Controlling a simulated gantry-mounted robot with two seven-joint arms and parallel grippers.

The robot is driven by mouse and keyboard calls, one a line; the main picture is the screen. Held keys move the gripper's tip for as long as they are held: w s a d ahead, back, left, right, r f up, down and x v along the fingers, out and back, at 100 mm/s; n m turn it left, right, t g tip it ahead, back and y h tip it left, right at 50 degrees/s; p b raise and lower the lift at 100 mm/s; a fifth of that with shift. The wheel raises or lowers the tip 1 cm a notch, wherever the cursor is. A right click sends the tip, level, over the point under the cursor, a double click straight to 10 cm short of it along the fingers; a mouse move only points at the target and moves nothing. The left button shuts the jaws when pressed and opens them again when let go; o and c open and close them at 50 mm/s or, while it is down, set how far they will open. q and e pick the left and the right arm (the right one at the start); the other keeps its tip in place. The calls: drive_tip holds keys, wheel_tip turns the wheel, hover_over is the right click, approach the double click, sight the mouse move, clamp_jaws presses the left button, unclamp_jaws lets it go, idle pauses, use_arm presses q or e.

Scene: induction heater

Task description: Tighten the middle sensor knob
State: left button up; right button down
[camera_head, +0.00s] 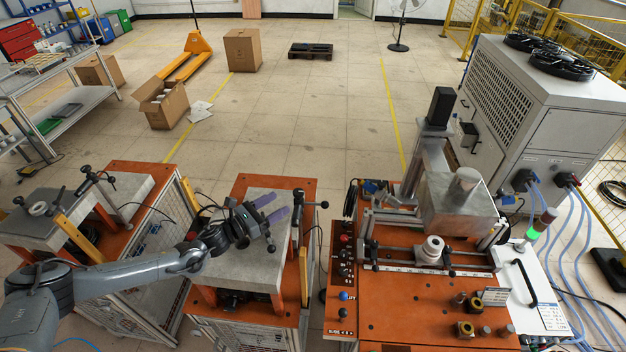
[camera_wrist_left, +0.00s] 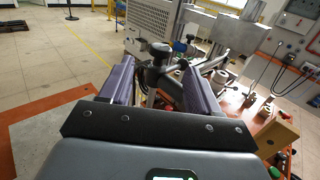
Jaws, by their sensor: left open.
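My left gripper (camera_head: 278,205) is open and empty above the grey plate of the middle orange table. Its two purple fingers point right, toward the middle sensor post (camera_head: 298,212). This post has a black clamp head with a dark side knob (camera_head: 323,205) on its right. In the left wrist view, the gripper (camera_wrist_left: 158,66) shows its fingers spread apart. The dark clamp head (camera_wrist_left: 158,51) appears between and beyond the fingertips, with a bar running right. I see no clear contact, and the right finger hides part of the fixture. My right gripper is not in view.
A left orange table carries another sensor stand (camera_head: 88,180). An orange machine bench (camera_head: 420,310) with a slide, buttons and small metal parts stands to the right. A large grey cooling unit (camera_head: 560,110) is behind it. Open floor lies beyond the tables.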

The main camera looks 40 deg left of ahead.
sight(294, 195)
use_arm(q)
drive_tip(key=shift+x, duration=0.8)
drive_tip(key=p+x, duration=0.1)
drive_tip(key=x, duration=0.7)
drive_tip(key=shift+f+p, duration=0.1)
drive_tip(key=shift+p, duration=0.3)
drive_tip(key=shift+w+d+f, duration=0.1)
drive_tip(key=shift+w+d, duration=0.1)
drive_tip(key=shift+w, duration=0.3)
drive_tip(key=shift+c, duration=0.3)
